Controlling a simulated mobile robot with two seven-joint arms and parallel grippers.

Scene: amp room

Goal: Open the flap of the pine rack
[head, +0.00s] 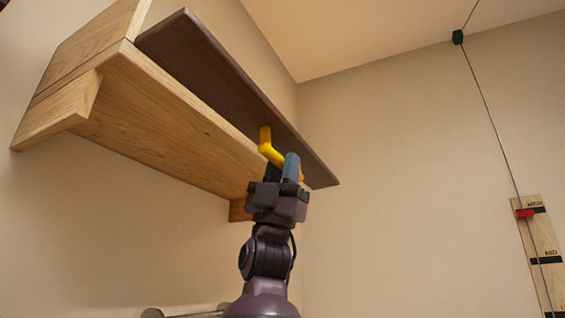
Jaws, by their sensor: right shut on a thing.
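The pine rack (165,125) is fixed high on the left wall and I see it from below. Its flap (215,70) is a long dark brown board along the rack's front edge. How far the flap stands open is hard to tell from this low angle. A yellow handle (266,143) sticks out from the flap toward its right end. My right gripper (281,168) reaches up from below and is shut on the yellow handle; a blue-grey finger covers part of it. My left gripper is out of view.
A rail-like thing (185,314) shows at the bottom edge. The space right of my arm looks clear.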

